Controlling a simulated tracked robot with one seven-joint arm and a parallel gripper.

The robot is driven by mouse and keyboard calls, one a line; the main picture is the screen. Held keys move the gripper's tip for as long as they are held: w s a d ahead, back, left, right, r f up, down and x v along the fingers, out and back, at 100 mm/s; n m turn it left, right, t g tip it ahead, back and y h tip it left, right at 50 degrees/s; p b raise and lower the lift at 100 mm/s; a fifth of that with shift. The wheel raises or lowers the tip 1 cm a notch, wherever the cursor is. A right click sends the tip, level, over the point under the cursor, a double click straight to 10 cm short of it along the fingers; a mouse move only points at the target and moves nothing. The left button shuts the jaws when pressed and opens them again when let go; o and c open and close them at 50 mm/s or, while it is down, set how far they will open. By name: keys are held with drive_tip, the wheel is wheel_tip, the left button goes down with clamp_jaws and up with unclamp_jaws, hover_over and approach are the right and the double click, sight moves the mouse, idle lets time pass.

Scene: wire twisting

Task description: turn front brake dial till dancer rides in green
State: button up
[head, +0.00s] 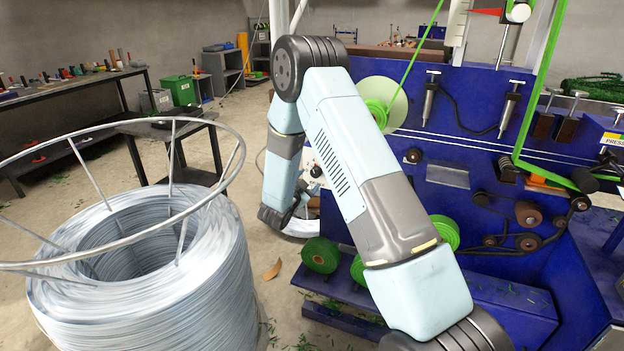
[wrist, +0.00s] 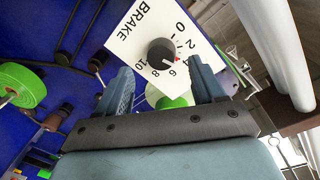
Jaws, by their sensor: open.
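The brake dial, a black knob (wrist: 161,52) with a red mark, sits on a white plate (wrist: 128,36) lettered BRAKE with numbers 0 to 10. The red mark points between 4 and 6. My gripper (wrist: 161,66) is open, its two blue fingers on either side of the knob in the picture; I cannot tell whether they touch it. In the head view a white plate with a dark knob (head: 316,171) shows partly behind my arm. A red wedge (head: 488,11) and a white roller (head: 518,12) show at the top edge, possibly the dancer; no green band is visible there.
A large wire coil (head: 150,270) with a hoop frame stands at the left. The blue machine (head: 450,110) with rollers and green spools (head: 320,254) fills the right. A workbench (head: 70,88) and a small table (head: 165,130) stand behind. Open floor lies between.

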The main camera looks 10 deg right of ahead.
drive_tip(key=v, duration=0.9)
drive_tip(key=shift+s, duration=0.2)
drive_tip(key=shift+a, duration=0.1)
drive_tip(key=s+r+n+g+y, duration=0.1)
drive_tip(key=s+r+n+y, duration=0.4)
drive_tip(key=r, duration=0.7)
drive_tip(key=r+n+g+y, duration=0.1)
drive_tip(key=r+n+y, duration=0.2)
drive_tip(key=r+y, duration=0.65)
drive_tip(key=s+d+r+n+g+h, duration=0.1)
drive_tip(key=s+d+r+n+g, duration=0.1)
drive_tip(key=s, duration=0.9)
drive_tip(key=s+d+r+n+g+h, duration=0.1)
drive_tip(key=s+d+r+n+g, duration=0.1)
drive_tip(key=s, duration=0.9)
drive_tip(key=s+d+r+n+g+h, duration=0.1)
drive_tip(key=s+d+r, duration=0.3)
drive_tip(key=s, duration=0.7)
drive_tip(key=shift+d+r+n+g, duration=0.15)
drive_tip(key=shift+d+n+g, duration=0.45)
drive_tip(key=shift+n, duration=0.3)
drive_tip(key=shift+h, duration=0.25)
drive_tip(key=shift+c, duration=0.5)
